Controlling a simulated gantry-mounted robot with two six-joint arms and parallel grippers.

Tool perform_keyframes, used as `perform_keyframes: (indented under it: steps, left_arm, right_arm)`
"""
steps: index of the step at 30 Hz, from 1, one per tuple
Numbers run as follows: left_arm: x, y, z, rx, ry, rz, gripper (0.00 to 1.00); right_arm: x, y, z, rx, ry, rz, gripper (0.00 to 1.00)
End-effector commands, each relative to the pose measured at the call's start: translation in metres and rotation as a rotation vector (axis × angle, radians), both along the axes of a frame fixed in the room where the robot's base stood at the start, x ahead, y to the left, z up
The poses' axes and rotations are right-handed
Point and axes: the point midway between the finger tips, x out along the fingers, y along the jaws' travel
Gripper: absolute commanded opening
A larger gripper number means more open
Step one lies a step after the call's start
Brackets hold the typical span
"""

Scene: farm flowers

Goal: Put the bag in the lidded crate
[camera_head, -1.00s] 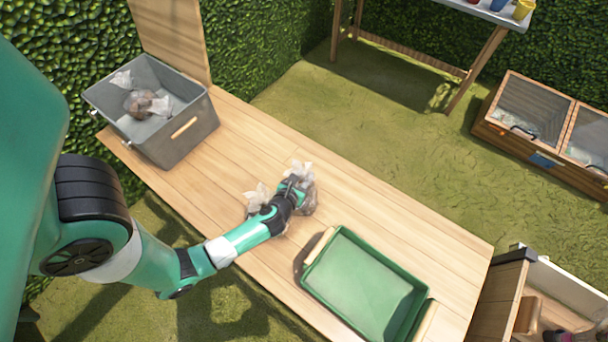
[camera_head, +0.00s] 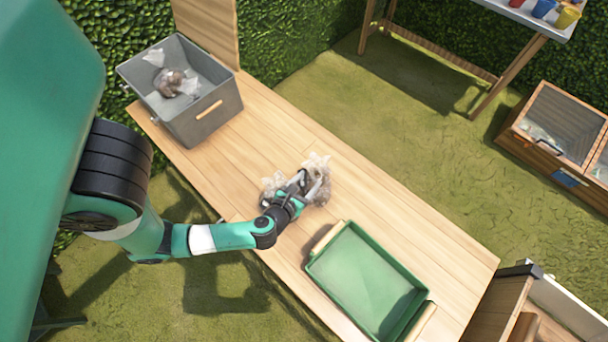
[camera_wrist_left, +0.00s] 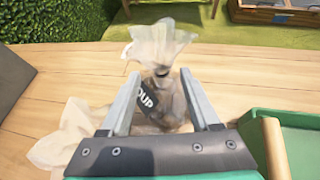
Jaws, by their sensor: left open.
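A clear plastic bag (camera_head: 320,163) with brown contents stands on the wooden table; its crumpled top and a dark label show in the left wrist view (camera_wrist_left: 160,48). My left gripper (camera_head: 314,182) is open, with one finger on either side of this bag; I cannot tell whether they touch it. A second clear bag (camera_head: 269,186) is close beside the gripper, at lower left in the left wrist view (camera_wrist_left: 65,140). The grey crate (camera_head: 200,125) stands at the table's far left end, with a similar bag (camera_head: 172,82) inside. Its wooden lid (camera_head: 208,28) is raised. My right gripper is out of view.
A green tray (camera_head: 365,282) with wooden handles sits on the table to the right of the gripper. The wooden tabletop (camera_head: 250,135) between the bags and the crate is clear. A hedge (camera_head: 290,35) stands behind the crate.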

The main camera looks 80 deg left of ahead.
Motion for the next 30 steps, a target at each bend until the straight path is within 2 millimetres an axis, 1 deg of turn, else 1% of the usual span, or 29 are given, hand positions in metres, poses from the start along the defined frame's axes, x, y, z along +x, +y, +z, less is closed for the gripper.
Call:
perform_keyframes:
  steps: [1, 3, 7, 11, 20, 22, 23, 25, 26, 27, 29, 30]
  left_arm:
    - [-0.003, -0.007, 0.004, 0.000, 0.003, -0.008, 0.63]
    - [-0.008, -0.013, 0.007, -0.001, 0.002, -0.006, 0.63]
    - [-0.013, -0.018, 0.011, 0.000, 0.000, -0.001, 0.63]
    - [-0.015, -0.018, 0.011, 0.001, 0.000, 0.001, 0.63]
    - [-0.014, -0.018, 0.011, 0.000, -0.001, 0.000, 0.63]
    - [-0.007, -0.019, 0.017, 0.013, -0.015, -0.013, 0.63]
    - [-0.001, -0.020, 0.023, 0.027, -0.029, -0.027, 0.63]
    - [0.026, -0.025, 0.049, 0.092, -0.083, -0.086, 0.63]
    - [0.041, -0.028, 0.065, 0.135, -0.114, -0.120, 0.63]
    - [0.063, -0.033, 0.093, 0.209, -0.163, -0.173, 0.63]
    - [0.098, -0.046, 0.146, 0.358, -0.247, -0.258, 0.63]
    - [0.119, -0.057, 0.188, 0.483, -0.303, -0.312, 0.63]
  right_arm:
    - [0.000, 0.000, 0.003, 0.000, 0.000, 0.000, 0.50]
    - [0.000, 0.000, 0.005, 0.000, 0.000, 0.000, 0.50]
    - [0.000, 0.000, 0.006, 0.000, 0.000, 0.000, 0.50]
    - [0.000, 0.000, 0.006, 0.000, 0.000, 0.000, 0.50]
    - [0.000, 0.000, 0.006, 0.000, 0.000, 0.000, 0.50]
    - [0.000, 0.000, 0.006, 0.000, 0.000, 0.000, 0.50]
    - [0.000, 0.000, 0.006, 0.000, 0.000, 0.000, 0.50]
    - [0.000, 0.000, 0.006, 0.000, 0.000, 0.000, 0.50]
    - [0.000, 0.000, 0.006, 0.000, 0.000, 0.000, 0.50]
    - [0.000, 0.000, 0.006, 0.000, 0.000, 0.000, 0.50]
    - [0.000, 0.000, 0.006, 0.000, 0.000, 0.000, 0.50]
    - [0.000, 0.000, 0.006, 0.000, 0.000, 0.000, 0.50]
